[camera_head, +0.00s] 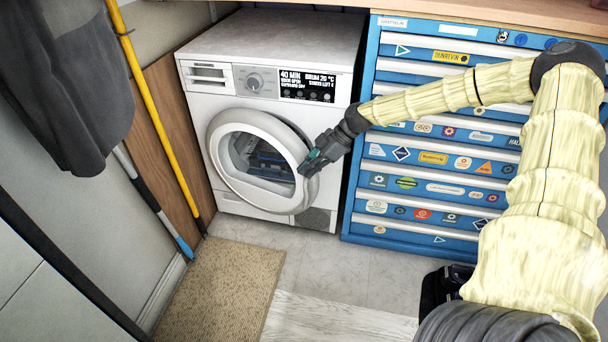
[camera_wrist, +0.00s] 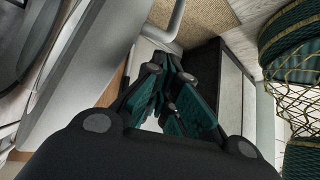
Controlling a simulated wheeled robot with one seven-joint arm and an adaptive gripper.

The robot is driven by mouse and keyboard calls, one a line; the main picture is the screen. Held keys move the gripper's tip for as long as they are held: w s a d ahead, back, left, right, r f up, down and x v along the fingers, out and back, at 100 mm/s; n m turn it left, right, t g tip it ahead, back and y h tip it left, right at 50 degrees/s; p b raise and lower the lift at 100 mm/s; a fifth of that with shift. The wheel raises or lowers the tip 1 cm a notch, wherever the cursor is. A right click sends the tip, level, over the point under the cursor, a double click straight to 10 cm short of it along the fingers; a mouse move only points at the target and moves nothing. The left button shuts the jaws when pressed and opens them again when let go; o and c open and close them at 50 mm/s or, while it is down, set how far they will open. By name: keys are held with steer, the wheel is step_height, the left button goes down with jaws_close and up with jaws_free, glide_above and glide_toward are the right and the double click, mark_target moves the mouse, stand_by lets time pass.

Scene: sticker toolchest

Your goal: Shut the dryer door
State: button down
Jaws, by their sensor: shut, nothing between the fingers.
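The white dryer (camera_head: 270,60) stands against the back wall, with its control panel at the top front. Its round dryer door (camera_head: 222,170) has a thick white ring and a dark glass middle. The door appears ajar, with its right rim standing off the dryer front. My gripper (camera_head: 309,165) is at the door's right rim, with its fingers shut and empty. It looks close to or touching the rim; contact is hard to tell.
A blue tool chest (camera_head: 360,205) with stickered drawers stands right of the dryer, below a wooden counter. A yellow pole (camera_head: 150,95) and dark clothing (camera_head: 65,75) are at the left. A tan mat (camera_head: 225,290) lies in front; the floor beside it is clear.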

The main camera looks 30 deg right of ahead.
steer(key=w+p+v, duration=0.1)
steer(key=p+v, duration=0.1)
steer(key=v, duration=0.3)
steer(key=w+a+f+m+t+h+b, duration=0.1)
steer(key=w+a+m+t+h+b, duration=0.2)
steer(key=w+a+m, duration=0.85)
steer(key=m+t+h+b, duration=0.4)
steer(key=m+h+b, duration=0.4)
steer(key=m+h, duration=0.9)
glide_toward(298, 152)
steer(key=w+d+n+h+b, duration=0.1)
steer(key=w+d+f+h+b, duration=0.1)
steer(key=w+d, duration=0.1)
steer(key=w+d+f+n+h+b, duration=0.1)
steer(key=d+b, duration=0.1)
steer(key=shift+w+f+n, duration=0.1)
steer(key=shift+w+n, duration=0.2)
steer(key=shift+n, duration=0.05)
steer(key=shift+w, duration=0.1)
